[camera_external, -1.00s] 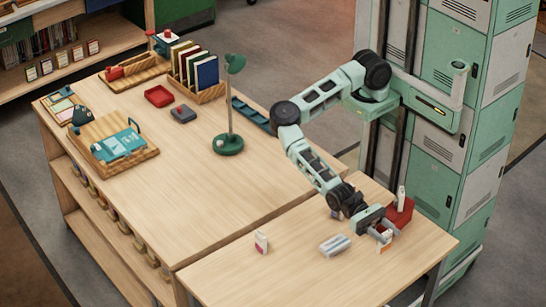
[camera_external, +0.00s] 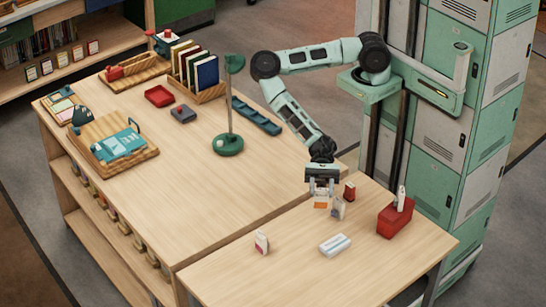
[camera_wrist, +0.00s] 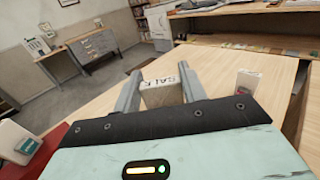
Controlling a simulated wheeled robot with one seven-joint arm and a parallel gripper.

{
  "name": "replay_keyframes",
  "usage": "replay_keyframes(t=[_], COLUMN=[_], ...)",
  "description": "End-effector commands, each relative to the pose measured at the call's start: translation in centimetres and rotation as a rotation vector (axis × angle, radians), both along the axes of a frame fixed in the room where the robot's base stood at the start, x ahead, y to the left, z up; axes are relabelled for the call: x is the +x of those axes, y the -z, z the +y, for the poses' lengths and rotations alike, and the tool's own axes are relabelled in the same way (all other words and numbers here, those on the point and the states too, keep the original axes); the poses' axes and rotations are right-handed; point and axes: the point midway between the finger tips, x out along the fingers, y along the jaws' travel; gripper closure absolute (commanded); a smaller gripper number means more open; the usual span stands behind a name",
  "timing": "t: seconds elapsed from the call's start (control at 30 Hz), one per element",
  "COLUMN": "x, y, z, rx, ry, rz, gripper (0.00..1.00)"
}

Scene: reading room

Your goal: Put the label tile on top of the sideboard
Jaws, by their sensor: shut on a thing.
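The label tile, a small pale block with dark lettering (camera_wrist: 162,95), is between the two fingers of my gripper (camera_wrist: 160,80) in the wrist view. In the external view my gripper (camera_external: 321,192) points down, shut on the tile, whose orange-and-white face (camera_external: 321,204) shows below the fingers. They are over the far part of the front table, near the long wooden unit. The frames do not make certain which furniture is the sideboard; the long wooden unit with a shelf below (camera_external: 195,205) and the shelf unit at upper left (camera_external: 100,35) both show.
A green lamp (camera_external: 229,143) stands on the long unit, whose near right top is clear.

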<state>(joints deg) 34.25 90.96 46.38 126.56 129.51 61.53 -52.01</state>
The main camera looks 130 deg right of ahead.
Motion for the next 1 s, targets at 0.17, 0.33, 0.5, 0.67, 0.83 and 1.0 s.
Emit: replay_keyframes(t=[0.17,0.33,0.5,0.67,0.83,1.0], x=[-0.4,-1.2,-0.9,2.5,7.5,12.6], y=[1.1,2.5,4.7,7.1,8.3,8.0], z=[-8.3,-15.1,-21.5,-25.5,-27.9,-29.9], rx=[0.001,0.000,-0.003,-0.005,-0.005,-0.004], ry=[0.270,0.477,0.612,0.600,0.525,0.461], rz=[0.005,0.000,-0.009,-0.017,-0.016,-0.015], gripper=[0.82,0.82,0.82,0.82,0.82,0.82])
